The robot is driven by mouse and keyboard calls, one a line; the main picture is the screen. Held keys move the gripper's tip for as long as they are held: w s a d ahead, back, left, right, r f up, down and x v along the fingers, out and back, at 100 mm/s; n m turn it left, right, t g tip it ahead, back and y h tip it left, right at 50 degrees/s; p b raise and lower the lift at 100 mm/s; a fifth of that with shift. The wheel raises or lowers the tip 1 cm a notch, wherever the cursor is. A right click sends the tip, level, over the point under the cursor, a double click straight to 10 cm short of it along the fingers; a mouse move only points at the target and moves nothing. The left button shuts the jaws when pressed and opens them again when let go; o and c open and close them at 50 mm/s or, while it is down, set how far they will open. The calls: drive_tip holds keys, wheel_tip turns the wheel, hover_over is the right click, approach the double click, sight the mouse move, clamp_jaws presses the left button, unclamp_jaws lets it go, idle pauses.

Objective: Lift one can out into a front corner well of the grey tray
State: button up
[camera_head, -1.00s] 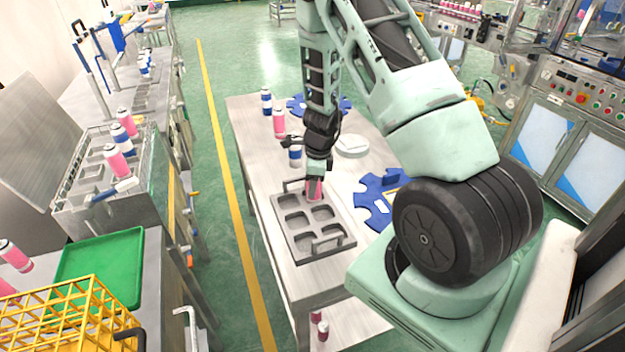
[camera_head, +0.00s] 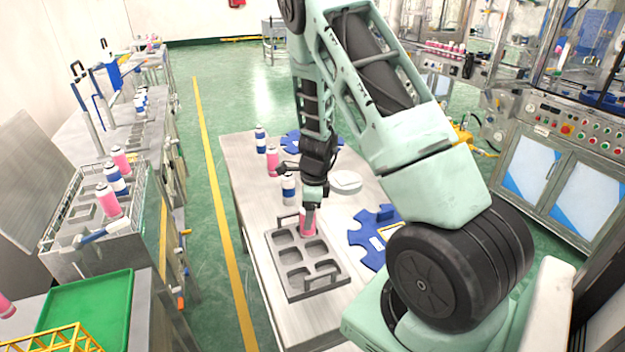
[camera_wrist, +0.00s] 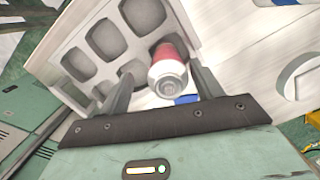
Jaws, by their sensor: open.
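The grey tray (camera_head: 279,268) lies on the steel table, with open wells and a handle at its near and far ends. A pink can (camera_head: 308,226) stands upright at the tray's far right well. My gripper (camera_head: 309,206) is directly above it, pointing down, and hides its top in the head view. In the wrist view, the can (camera_wrist: 168,68) shows its white top between the two spread fingers of my gripper (camera_wrist: 166,78), with no clear contact. The other wells look empty, including the near ones.
Behind the tray stand a blue-and-white can (camera_head: 288,190), a pink can (camera_head: 272,161) and another blue-banded can (camera_head: 260,140). A blue notched plate (camera_head: 366,238) lies right of the tray. A white round disc (camera_head: 345,181) lies behind it.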

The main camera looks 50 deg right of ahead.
wheel_tip(320, 180, up, 14)
drive_tip(key=s, duration=0.1)
drive_tip(key=shift+s+d+f, duration=0.15)
drive_tip(key=shift+d, duration=0.3)
